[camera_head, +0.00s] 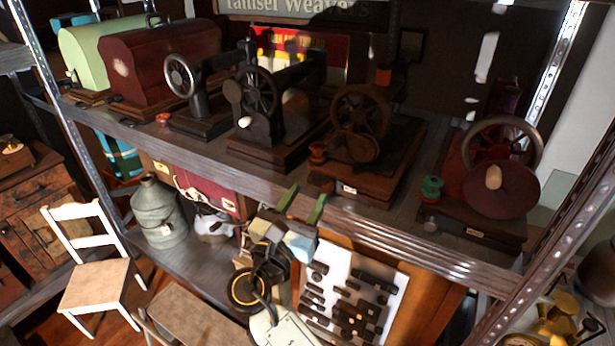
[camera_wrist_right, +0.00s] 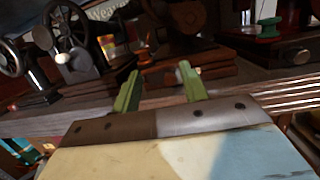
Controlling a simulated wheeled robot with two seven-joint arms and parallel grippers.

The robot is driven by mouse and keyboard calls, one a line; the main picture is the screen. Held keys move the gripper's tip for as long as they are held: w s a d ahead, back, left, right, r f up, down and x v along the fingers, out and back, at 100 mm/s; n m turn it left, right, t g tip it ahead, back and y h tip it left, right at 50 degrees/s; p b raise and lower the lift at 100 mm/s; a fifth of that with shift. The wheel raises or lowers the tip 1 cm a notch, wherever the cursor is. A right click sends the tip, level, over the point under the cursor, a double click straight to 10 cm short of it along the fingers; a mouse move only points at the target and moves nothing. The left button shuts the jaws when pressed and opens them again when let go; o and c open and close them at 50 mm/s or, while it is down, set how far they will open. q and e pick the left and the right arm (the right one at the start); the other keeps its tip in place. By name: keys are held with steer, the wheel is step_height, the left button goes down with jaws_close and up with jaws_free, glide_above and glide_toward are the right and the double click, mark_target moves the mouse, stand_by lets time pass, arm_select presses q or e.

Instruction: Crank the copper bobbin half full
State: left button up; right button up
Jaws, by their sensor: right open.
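A small copper-red bobbin (camera_head: 318,150) sits at the front left of a brown hand-crank machine (camera_head: 362,120) with a spoked wheel, on a wooden base on the shelf. Whether thread is wound on it is too small to tell. My right gripper (camera_head: 303,197) is open and empty, its two green fingers pointing up at the shelf front, below and apart from the bobbin. In the right wrist view the fingers (camera_wrist_right: 158,72) stand apart before the shelf edge. My left gripper is not in view.
A second winder with a large wheel (camera_head: 500,150) and a green bobbin (camera_head: 432,187) stands at right. Black sewing machines (camera_head: 262,105) stand at left. The metal shelf edge (camera_head: 420,250) runs close to my gripper. A white chair (camera_head: 95,265) stands at lower left.

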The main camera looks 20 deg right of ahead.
steer(key=h, duration=0.2)
glide_toward(330, 150)
steer(key=x, duration=1)
steer(key=shift+w+d+p, duration=0.2)
steer(key=shift+d+p, duration=0.1)
steer(key=shift+d+r, duration=0.1)
steer(key=c, duration=0.8)
